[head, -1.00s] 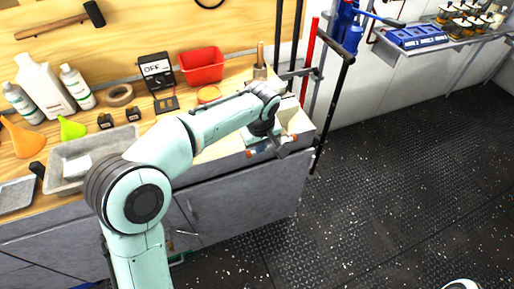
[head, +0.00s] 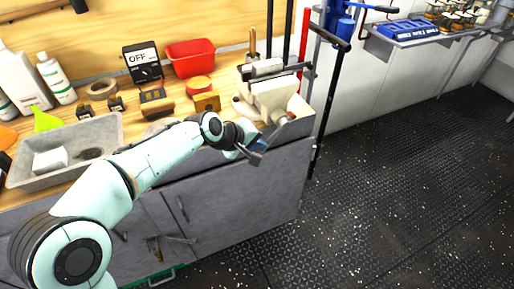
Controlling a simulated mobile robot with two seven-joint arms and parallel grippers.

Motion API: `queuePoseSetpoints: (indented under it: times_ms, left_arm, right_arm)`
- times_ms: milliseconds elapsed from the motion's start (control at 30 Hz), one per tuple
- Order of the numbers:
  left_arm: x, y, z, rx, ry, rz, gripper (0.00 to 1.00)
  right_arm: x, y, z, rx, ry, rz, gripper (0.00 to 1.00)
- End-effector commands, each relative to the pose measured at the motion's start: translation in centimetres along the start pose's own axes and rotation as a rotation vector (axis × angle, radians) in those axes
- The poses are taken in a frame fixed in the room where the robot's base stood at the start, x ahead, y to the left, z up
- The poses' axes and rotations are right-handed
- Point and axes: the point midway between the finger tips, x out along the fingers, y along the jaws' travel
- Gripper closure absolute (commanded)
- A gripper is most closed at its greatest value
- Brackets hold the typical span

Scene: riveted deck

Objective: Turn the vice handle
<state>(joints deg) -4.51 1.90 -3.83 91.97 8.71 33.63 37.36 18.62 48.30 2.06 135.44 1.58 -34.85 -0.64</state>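The pale vice (head: 272,97) is mounted at the right front corner of the workbench, with its jaws toward the back. A brownish, rounded part shows at its front, low down. My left gripper (head: 257,148) is in front of and below the vice, just off the bench's front edge. A dark bar slants there between the gripper and the vice front. I cannot tell how much of it is handle and how much is finger, or whether they touch. The finger gap is not clear. My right gripper is not in view.
The workbench holds a grey tray (head: 108,130), a red bin (head: 190,57), an OFF-marked meter (head: 142,62) and white bottles (head: 56,78) left of the vice. A tall dark bar (head: 331,90) stands right of the bench. The floor (head: 400,190) to the right is clear.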

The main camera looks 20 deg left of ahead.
Motion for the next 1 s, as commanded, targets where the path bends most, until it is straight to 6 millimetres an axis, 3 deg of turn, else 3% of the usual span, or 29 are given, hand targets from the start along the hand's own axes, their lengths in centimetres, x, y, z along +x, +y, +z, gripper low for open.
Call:
queuePoseSetpoints:
  times_ms: [100, 333, 500, 1000]
  left_arm:
    - [1.2, -0.6, 0.2, -0.001, -0.001, -0.008, 1.00]
    - [2.9, -0.8, 0.6, -0.002, -0.003, -0.012, 1.00]
    - [4.1, -0.7, 0.9, -0.002, -0.005, -0.012, 1.00]
    - [5.8, -0.5, 1.2, -0.001, -0.004, -0.009, 1.00]
  right_arm:
    - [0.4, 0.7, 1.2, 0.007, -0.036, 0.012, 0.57]
    - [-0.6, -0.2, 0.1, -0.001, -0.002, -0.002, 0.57]
    - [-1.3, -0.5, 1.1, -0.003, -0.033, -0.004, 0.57]
    - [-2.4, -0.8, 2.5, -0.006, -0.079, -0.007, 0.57]
